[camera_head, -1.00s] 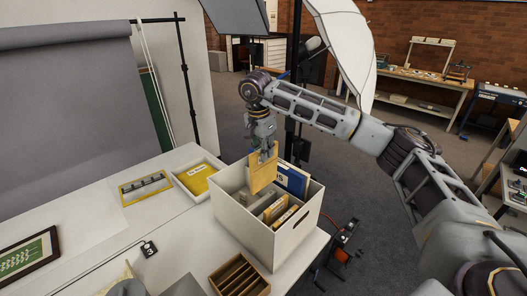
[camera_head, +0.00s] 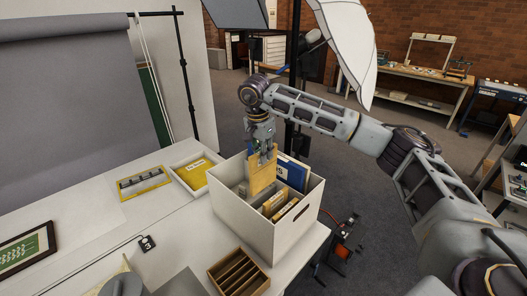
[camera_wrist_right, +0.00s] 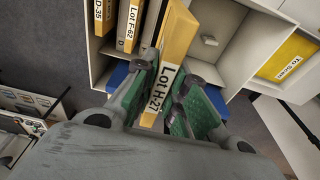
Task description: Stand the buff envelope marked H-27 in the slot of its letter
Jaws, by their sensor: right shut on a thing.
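The buff envelope marked Lot H-27 (camera_head: 262,178) is upright, its lower part inside the white archival box (camera_head: 243,226), towards the back. My right gripper (camera_head: 264,157) is shut on its upper part. In the right wrist view the envelope (camera_wrist_right: 180,34) is between the fingers of the gripper (camera_wrist_right: 165,80), label facing the camera. Its bottom edge is hidden, so I cannot tell whether it touches the box floor. Envelopes marked D-35 (camera_wrist_right: 103,14) and Lot F-62 (camera_wrist_right: 130,24) stand in other slots of the box. My left gripper is out of view.
A blue folder (camera_head: 293,172) stands in the box beside the held envelope. A wooden slotted rack (camera_head: 238,275) is in front. A yellow-framed strip (camera_head: 145,184) lies on the table.

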